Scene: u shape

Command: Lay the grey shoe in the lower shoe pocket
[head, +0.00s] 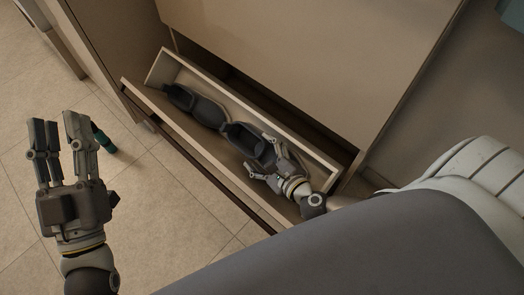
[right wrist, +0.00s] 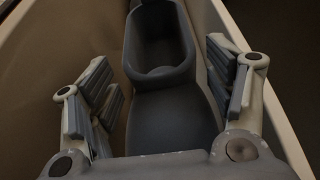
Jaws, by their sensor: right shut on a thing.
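The tilted-out lower shoe pocket (head: 185,132) is a long beige compartment with a pale rim. A dark grey shoe (head: 240,136) lies lengthwise inside it, toward the right end. My right gripper (head: 266,162) reaches into the pocket and is shut on this shoe. In the right wrist view the fingers flank the shoe (right wrist: 168,108), whose opening faces up and away. A second dark shoe (head: 196,104) lies in line with it at the pocket's left end. The underside of the held shoe is hidden. My left gripper (head: 60,122) is open and empty above the floor.
The beige cabinet front (head: 310,55) rises behind the pocket. A teal cylindrical object (head: 104,138) is on the tiled floor behind my left gripper. The tiled floor (head: 165,205) in front of the pocket is clear.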

